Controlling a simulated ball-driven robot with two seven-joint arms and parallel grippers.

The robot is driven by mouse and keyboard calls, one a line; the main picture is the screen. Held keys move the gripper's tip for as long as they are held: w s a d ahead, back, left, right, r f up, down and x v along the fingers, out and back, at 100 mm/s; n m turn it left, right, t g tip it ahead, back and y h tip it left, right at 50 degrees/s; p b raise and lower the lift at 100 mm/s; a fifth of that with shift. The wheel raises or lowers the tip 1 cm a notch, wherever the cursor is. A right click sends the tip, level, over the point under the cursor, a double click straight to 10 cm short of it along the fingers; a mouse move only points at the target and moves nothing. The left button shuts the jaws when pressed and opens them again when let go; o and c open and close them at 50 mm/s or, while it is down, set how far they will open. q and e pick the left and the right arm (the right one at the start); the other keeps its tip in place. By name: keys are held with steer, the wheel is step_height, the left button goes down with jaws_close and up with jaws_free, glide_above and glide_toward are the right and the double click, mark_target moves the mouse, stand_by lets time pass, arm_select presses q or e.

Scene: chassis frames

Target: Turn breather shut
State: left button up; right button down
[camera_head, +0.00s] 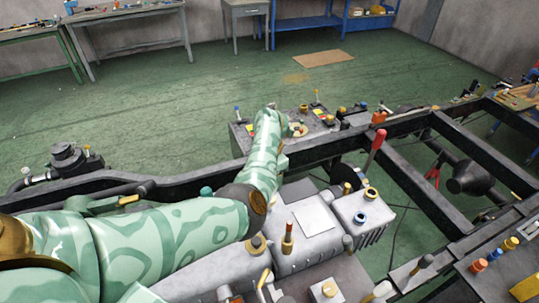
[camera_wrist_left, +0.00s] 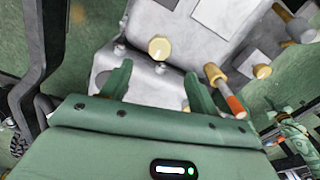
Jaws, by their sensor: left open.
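In the left wrist view, a round yellow-faced cap (camera_wrist_left: 159,47) sits on a pale grey casing (camera_wrist_left: 150,82), beyond and between the fingers of my left gripper (camera_wrist_left: 157,82). The fingers are apart, with nothing between them. A lever with an orange tip (camera_wrist_left: 235,107) stands right beside the right finger. In the head view my left forearm (camera_head: 265,150) reaches over the frame and its gripper is not clearly seen. Several capped fittings show there, including a yellow-topped one (camera_head: 370,193) and a blue-ringed one (camera_head: 360,217). I cannot tell which is the breather. My right gripper is not in view.
Black chassis rails (camera_head: 405,185) run around the grey housing (camera_head: 305,225). A red-handled lever (camera_head: 375,148) and a copper-tipped post (camera_head: 288,238) stand up near it. A grey panel with knobs (camera_head: 315,128) lies beyond. The green floor behind is mostly clear, with benches at the wall.

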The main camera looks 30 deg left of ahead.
arm_select(q)
step_height(320, 180, up, 7)
steer(key=p, duration=0.1)
steer(key=shift+p, duration=0.3)
